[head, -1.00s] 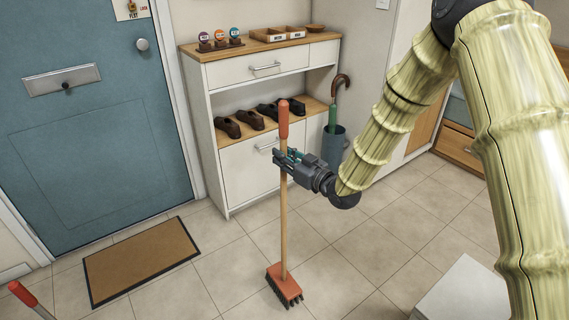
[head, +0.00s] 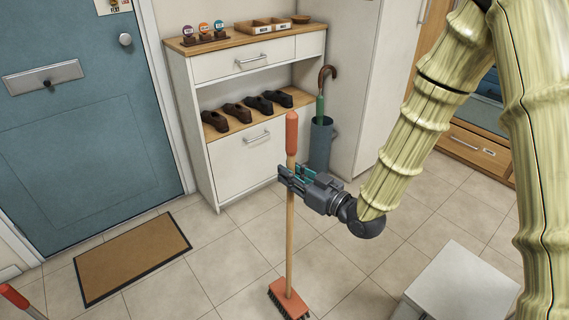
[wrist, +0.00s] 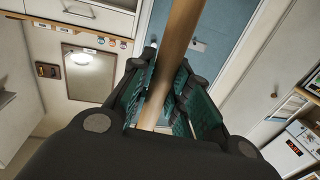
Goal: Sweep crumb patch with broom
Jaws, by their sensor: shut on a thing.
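The broom stands nearly upright in the head view, with an orange grip at the top, a wooden handle (head: 289,240) and an orange head with dark bristles (head: 288,299) at or near the tiled floor. My gripper (head: 290,178) is shut on the handle below the orange grip. In the wrist view the handle (wrist: 172,62) runs between the green finger pads (wrist: 165,100). I see no crumb patch in either view.
A white shoe cabinet (head: 243,155) stands behind the broom, with an umbrella stand (head: 320,146) beside it. A brown doormat (head: 130,258) lies at left before the blue door (head: 80,130). A white box (head: 458,286) stands at lower right. Tiles around the broom look clear.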

